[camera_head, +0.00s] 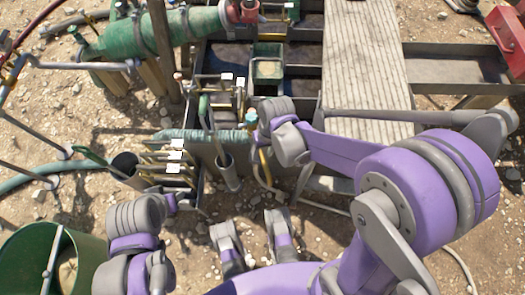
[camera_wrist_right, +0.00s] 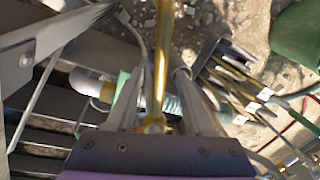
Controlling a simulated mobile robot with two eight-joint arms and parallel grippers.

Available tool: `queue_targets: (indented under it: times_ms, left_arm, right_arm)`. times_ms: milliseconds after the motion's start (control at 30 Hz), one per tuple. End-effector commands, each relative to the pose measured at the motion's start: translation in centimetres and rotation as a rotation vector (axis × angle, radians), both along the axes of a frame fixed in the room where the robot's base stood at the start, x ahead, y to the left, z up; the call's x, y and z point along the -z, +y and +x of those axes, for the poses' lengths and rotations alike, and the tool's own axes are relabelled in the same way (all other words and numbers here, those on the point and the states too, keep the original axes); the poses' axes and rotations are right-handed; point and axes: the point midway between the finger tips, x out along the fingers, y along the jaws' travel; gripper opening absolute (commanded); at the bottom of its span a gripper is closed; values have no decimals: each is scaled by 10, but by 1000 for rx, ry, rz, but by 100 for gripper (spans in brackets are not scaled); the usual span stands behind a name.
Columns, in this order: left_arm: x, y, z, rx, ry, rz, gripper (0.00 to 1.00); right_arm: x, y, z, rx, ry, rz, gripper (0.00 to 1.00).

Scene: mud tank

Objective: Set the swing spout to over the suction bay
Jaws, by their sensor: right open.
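A brass-yellow pipe (camera_wrist_right: 160,50), which looks like the swing spout or its handle, runs between the fingers of my right gripper (camera_wrist_right: 163,78) in the wrist view. The fingers stand apart, one on each side of it; I cannot tell whether either touches. In the head view my right gripper (camera_head: 259,137) is partly hidden by its wrist, and a short yellow length (camera_head: 265,167) shows below it. The dark steel tank (camera_head: 302,53) has several open compartments; I cannot tell which is the suction bay. My left arm (camera_head: 140,217) is low at the left, its fingers unclear.
A slatted walkway (camera_head: 366,65) covers part of the tank. A green hopper (camera_head: 268,70) stands among the compartments. A teal hose (camera_head: 205,134) and yellow-railed rack (camera_head: 165,165) lie left of my right gripper. A green bucket (camera_head: 90,248) is at lower left.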

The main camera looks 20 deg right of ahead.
Motion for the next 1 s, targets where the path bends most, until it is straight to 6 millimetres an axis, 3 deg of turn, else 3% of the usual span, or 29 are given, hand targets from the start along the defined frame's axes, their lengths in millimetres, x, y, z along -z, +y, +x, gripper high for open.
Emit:
queue_targets:
  times_ms: [167,467,1000]
  left_arm:
    - [0,0,0,0,0,0,50]
    - [0,0,0,0,0,0,50]
    - [0,0,0,0,0,0,50]
  right_arm:
    - [0,0,0,0,0,0,52]
    - [-1,0,0,0,0,0,0]
    - [-1,0,0,0,0,0,0]
